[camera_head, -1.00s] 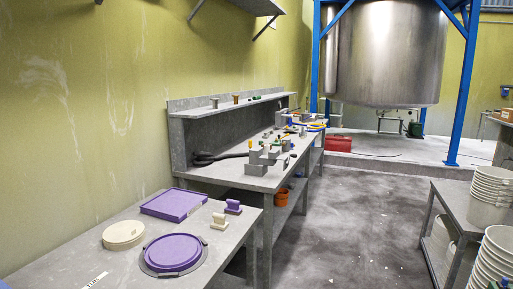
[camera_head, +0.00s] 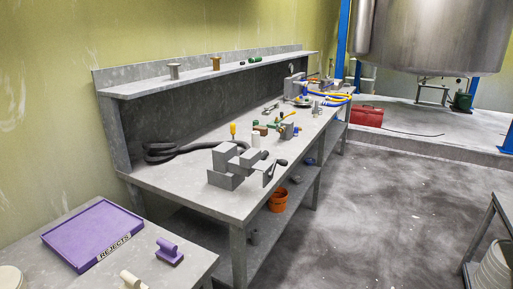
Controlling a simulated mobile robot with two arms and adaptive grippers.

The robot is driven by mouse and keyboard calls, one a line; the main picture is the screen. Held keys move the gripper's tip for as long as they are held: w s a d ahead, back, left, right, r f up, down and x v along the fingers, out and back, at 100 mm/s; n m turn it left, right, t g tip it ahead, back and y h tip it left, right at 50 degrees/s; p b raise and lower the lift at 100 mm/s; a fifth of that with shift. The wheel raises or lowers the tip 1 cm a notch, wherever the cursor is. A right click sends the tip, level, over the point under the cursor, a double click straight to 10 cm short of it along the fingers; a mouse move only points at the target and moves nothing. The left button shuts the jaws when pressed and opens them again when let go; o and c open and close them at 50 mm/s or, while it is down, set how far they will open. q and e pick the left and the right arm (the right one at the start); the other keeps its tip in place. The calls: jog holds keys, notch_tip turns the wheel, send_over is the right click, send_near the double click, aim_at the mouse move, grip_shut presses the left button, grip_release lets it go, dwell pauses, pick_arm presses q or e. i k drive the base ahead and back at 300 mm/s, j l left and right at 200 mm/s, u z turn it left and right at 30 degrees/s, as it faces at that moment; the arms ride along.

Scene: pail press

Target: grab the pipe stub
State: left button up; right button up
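I cannot tell for sure which thing is the pipe stub. A short grey flanged piece (camera_head: 174,71) and a brown one (camera_head: 215,63) stand upright on the raised back shelf of the workbench. A small white cylinder (camera_head: 256,141) stands beside the grey vise (camera_head: 235,165) on the bench top. Small green, brass and grey fittings (camera_head: 287,129) lie behind the vise, too small to tell apart.
The grey workbench (camera_head: 180,180) carries a black hose (camera_head: 165,152) and yellow-blue hoses (camera_head: 335,98). A near table holds a purple REJECTS tray (camera_head: 92,232) and a purple stamp-like piece (camera_head: 169,250). An orange bucket (camera_head: 279,200) is underneath. Open floor (camera_head: 390,220) lies right of the bench.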

aim_at(255, 134)
jog(key=i+l+u, duration=0.6)
jog(key=u, duration=0.25)
jog(key=i+l+u, duration=0.15)
jog(key=l+u, duration=0.25)
jog(key=l, duration=0.1)
